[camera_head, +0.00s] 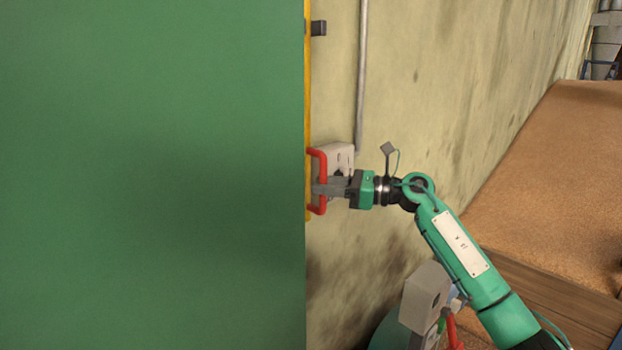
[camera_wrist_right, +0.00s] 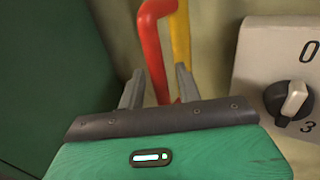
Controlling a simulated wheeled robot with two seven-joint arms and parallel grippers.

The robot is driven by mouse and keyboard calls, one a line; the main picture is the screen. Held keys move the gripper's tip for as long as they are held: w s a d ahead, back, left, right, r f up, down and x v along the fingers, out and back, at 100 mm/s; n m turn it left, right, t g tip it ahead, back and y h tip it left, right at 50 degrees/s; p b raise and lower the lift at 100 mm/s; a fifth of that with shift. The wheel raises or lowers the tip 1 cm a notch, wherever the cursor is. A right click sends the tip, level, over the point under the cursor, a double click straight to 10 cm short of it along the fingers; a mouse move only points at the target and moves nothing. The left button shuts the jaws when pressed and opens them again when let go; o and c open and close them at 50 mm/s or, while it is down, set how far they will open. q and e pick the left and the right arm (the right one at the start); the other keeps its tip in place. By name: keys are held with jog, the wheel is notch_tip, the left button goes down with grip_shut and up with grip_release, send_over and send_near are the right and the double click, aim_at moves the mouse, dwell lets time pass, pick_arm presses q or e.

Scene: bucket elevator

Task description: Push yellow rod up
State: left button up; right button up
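The yellow rod (camera_head: 307,90) runs upright along the right edge of a green panel, and part of it shows in the right wrist view (camera_wrist_right: 181,40). A red handle (camera_head: 322,165) shaped like a bracket sits at its lower part; it also shows in the right wrist view (camera_wrist_right: 152,45). My right gripper (camera_head: 322,188) is at the handle. In the right wrist view its two fingers (camera_wrist_right: 159,85) stand apart on either side of the red bar, with narrow gaps seen beside it. My left gripper is not in view.
A large green panel (camera_head: 150,180) fills the left half and hides what is behind it. A grey switch box (camera_head: 337,157) with a black knob (camera_wrist_right: 290,100) is right of the handle. A grey pipe (camera_head: 361,80) runs up the stained wall. A brown surface (camera_head: 550,180) lies at right.

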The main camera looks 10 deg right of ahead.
jog(key=shift+w+a, duration=0.2)
jog(key=shift+a, duration=0.25)
jog(key=c, duration=0.7)
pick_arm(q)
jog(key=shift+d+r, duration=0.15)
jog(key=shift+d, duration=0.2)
pick_arm(e)
grip_shut()
